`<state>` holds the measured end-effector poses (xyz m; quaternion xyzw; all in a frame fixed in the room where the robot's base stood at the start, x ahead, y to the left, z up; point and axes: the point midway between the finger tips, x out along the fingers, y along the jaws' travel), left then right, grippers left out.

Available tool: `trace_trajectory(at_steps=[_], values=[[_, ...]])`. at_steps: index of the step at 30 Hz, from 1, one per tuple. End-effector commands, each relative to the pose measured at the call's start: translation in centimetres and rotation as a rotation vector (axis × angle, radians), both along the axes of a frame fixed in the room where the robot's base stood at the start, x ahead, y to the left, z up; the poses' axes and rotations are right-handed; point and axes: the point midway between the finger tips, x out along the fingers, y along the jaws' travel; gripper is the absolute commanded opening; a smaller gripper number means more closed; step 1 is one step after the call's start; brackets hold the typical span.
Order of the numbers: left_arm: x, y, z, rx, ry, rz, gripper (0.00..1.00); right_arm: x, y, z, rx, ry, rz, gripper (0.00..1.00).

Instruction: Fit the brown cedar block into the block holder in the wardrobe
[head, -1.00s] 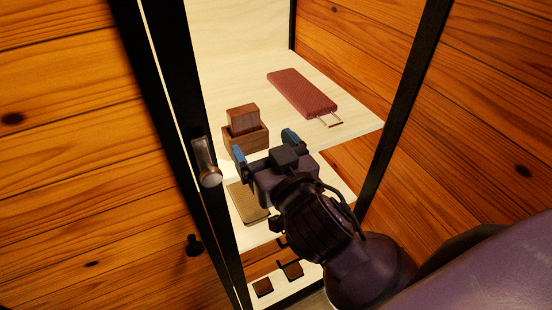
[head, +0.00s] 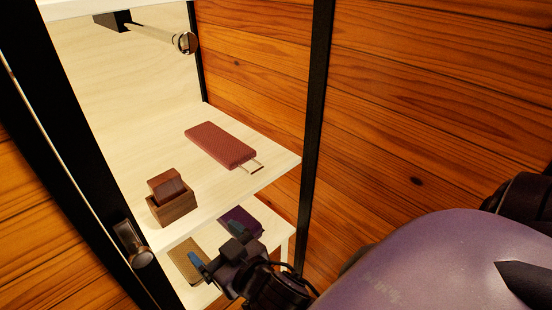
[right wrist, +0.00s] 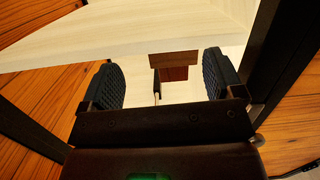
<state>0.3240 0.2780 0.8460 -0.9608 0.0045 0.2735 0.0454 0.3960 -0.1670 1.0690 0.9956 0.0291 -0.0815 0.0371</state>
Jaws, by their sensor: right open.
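The brown cedar block (head: 167,187) sits in the open top of the brown wooden block holder (head: 174,210) on the upper pale shelf. Its upper part stands above the holder's rim; how deep it sits is hidden. My right gripper (head: 219,250) is open and empty, in front of and below the upper shelf's edge, apart from the block and holder. In the right wrist view its two dark pads (right wrist: 162,82) are spread, with a brown wooden piece showing beyond them; I cannot tell which piece. My left gripper is not in view.
A dark red textured slab (head: 220,145) lies on the upper shelf (head: 270,160), right of the holder. A tan item (head: 184,262) and a purple item (head: 243,220) lie on the lower shelf. Black frame posts (head: 316,110) flank the opening. A metal handle (head: 132,244) is at left.

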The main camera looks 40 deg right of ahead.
Motion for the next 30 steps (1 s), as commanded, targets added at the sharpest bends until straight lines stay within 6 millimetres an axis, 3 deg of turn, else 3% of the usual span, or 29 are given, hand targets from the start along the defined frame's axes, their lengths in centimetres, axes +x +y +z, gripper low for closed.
trace_trajectory(at_steps=[1, 6, 9, 12, 16, 29, 30], values=[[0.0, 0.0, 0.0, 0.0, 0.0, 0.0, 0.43, -0.2, -1.2, -3.7, -0.019, 0.073, -0.003, 0.87], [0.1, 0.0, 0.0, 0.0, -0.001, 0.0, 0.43, -2.7, -6.1, -14.4, -0.044, 0.262, -0.013, 0.87], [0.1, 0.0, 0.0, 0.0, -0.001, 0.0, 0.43, -4.7, -8.6, -18.6, -0.042, 0.331, -0.033, 0.87], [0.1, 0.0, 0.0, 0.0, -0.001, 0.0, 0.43, -6.3, -10.2, -21.1, -0.036, 0.371, -0.051, 0.87], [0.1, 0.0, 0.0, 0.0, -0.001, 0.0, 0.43, -7.2, -11.0, -22.2, -0.035, 0.387, -0.061, 0.87], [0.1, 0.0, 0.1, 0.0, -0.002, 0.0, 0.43, -7.2, -11.0, -22.2, -0.034, 0.387, -0.06, 0.87], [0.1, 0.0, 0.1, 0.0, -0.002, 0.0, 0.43, -7.2, -11.0, -22.2, -0.035, 0.387, -0.06, 0.81]])
